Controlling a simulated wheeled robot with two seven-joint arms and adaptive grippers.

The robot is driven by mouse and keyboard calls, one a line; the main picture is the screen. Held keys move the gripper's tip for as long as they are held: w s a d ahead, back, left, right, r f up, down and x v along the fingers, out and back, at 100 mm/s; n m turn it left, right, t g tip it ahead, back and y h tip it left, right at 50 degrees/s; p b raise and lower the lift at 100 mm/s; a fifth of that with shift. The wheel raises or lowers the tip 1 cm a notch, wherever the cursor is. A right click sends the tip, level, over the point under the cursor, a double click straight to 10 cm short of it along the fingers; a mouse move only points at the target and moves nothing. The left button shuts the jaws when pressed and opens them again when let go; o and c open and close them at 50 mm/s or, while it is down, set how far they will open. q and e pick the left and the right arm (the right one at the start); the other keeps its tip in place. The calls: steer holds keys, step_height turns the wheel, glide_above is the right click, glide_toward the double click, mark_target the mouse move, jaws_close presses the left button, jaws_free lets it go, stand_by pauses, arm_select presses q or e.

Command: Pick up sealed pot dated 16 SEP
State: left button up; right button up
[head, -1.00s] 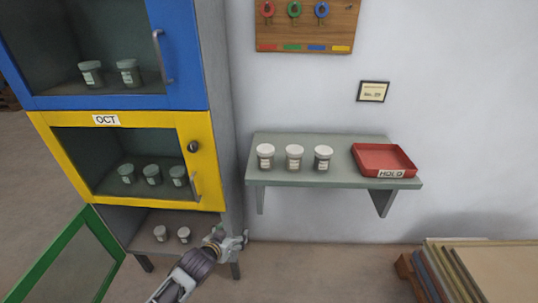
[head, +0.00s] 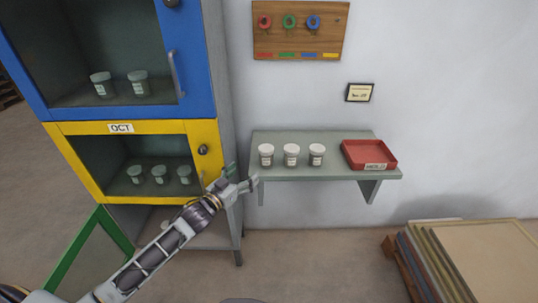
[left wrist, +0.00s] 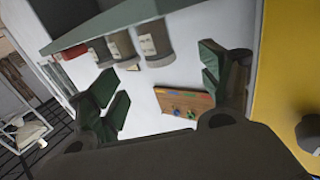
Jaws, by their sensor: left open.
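Three pale-lidded pots stand in a row on the grey wall shelf (head: 330,172): left (head: 266,155), middle (head: 291,155) and right (head: 316,155). They also show inverted in the left wrist view, where the nearest pot (left wrist: 155,42) has a label too small to read. I cannot tell which pot bears 16 SEP. My left gripper (head: 240,180) is open and empty, just left of the shelf's left front corner, apart from the pots. Its spread fingers also show in the left wrist view (left wrist: 165,82). My right gripper is not in view.
More pots stand behind the blue door (head: 190,90) and the yellow door (head: 207,160), marked OCT. The green door (head: 75,250) hangs open; my arm mostly hides its compartment. A red tray (head: 368,151) sits at the shelf's right. Stacked boards (head: 470,260) lie lower right.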

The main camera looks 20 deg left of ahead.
mark_target(262, 156)
arm_select(q)
steer(key=shift+w+d+r, duration=0.1)
steer(key=shift+d+r, duration=0.05)
steer(key=shift+r, duration=0.3)
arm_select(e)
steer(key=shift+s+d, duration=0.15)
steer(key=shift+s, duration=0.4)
arm_select(q)
steer(key=shift+w, duration=0.15)
steer(key=shift+x, duration=3.9)
steer(key=shift+w+d+r, duration=0.1)
steer(key=shift+w+d, duration=0.1)
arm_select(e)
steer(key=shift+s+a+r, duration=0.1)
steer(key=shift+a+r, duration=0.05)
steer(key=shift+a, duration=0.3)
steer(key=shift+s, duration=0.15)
